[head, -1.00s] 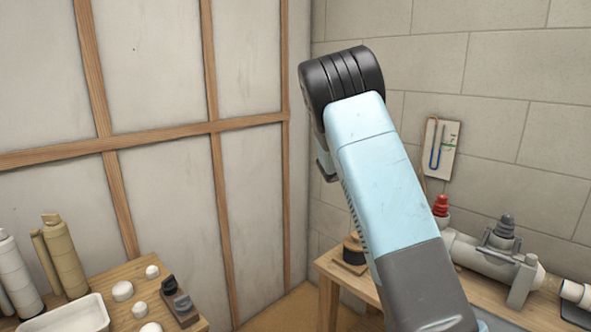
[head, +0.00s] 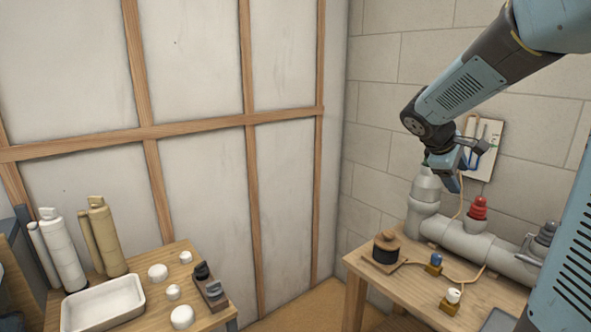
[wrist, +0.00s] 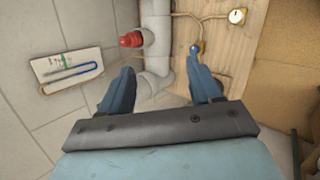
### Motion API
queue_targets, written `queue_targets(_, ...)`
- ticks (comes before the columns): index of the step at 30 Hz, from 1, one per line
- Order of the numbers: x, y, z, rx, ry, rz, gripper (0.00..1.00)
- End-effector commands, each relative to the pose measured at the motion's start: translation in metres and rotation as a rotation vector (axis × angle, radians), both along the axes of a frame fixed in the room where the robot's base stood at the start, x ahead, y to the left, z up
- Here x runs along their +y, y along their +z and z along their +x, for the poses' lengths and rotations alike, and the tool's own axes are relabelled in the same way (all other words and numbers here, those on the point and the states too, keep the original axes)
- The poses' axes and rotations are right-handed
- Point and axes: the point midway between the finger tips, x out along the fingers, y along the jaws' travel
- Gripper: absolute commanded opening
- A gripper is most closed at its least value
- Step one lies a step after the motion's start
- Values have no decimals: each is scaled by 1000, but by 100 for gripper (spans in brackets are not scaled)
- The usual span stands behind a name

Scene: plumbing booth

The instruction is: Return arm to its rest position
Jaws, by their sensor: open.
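My gripper (head: 458,172) hangs at the end of my bent arm at the right of the head view, above the far part of the right workbench (head: 355,262). In the wrist view my gripper (wrist: 163,88) shows two blue fingers spread wide apart with nothing held between them. Beyond the gap are a grey pipe (wrist: 157,45) and a red-capped fitting (wrist: 131,39), both lower down on the bench.
The right bench also bears a wooden spool (head: 386,248), a blue-topped part (head: 436,262) and a white-topped part (head: 453,297). A wall card (head: 487,160) hangs behind my gripper. The left table holds a white tray (head: 68,324) and several white pieces. Floor shows between the tables.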

Motion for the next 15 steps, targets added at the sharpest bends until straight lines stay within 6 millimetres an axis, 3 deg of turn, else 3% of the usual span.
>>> queue_targets(3,15,5,-35,-73,-69,123,64)
queue_targets(15,80,9,-139,-278,-295,516,64)
